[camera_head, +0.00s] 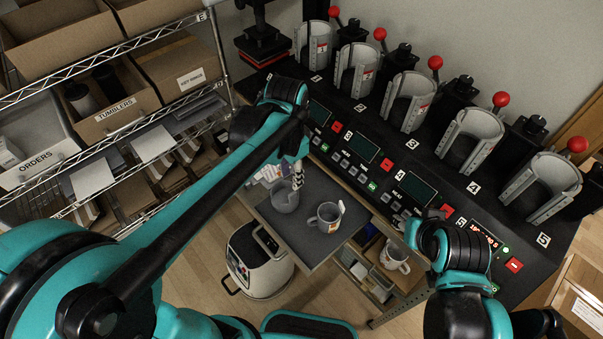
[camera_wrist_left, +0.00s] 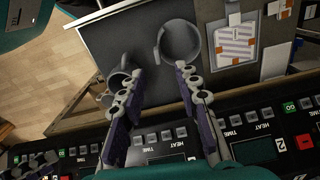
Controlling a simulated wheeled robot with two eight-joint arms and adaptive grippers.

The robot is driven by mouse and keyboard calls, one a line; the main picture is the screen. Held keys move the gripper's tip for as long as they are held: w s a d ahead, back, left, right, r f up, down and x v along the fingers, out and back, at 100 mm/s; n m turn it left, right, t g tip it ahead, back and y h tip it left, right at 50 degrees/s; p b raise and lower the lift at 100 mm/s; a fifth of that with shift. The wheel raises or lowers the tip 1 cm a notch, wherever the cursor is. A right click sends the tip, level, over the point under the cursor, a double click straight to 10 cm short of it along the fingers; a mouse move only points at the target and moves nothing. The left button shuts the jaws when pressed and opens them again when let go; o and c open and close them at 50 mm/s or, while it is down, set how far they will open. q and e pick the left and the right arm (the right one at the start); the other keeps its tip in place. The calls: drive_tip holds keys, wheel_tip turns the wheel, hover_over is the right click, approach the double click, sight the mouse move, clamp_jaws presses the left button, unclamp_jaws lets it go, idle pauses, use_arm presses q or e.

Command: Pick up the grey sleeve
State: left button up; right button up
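The grey sleeve (camera_head: 285,200) stands on a dark pull-out tray (camera_head: 305,248) in front of the press bench, its open top facing up. In the left wrist view the sleeve (camera_wrist_left: 181,43) lies just beyond the fingertips, nearer the right finger. A grey mug (camera_head: 326,217) stands on the tray to the right of the sleeve; it shows in the wrist view (camera_wrist_left: 120,76) by the left finger. My left gripper (camera_head: 297,180) is above the sleeve, open, with nothing between its fingers (camera_wrist_left: 156,76).
The press bench (camera_head: 415,195) carries numbered stations with grey clamps and red-knobbed levers. A white canister (camera_head: 258,262) is on the floor. Wire shelves with boxes (camera_head: 115,100) stand at the left.

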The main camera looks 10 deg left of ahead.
sight(292, 193)
use_arm(q)
drive_tip(key=shift+w+d, duration=0.25)
drive_tip(key=f, duration=0.2)
drive_tip(key=f+b, duration=0.1)
drive_tip(key=f, duration=0.2)
drive_tip(key=f+b, duration=0.1)
drive_tip(key=f, duration=0.1)
drive_tip(key=shift+s+a+f, duration=0.1)
drive_tip(key=shift+s+f, duration=0.15)
drive_tip(key=shift+s, duration=0.1)
clamp_jaws()
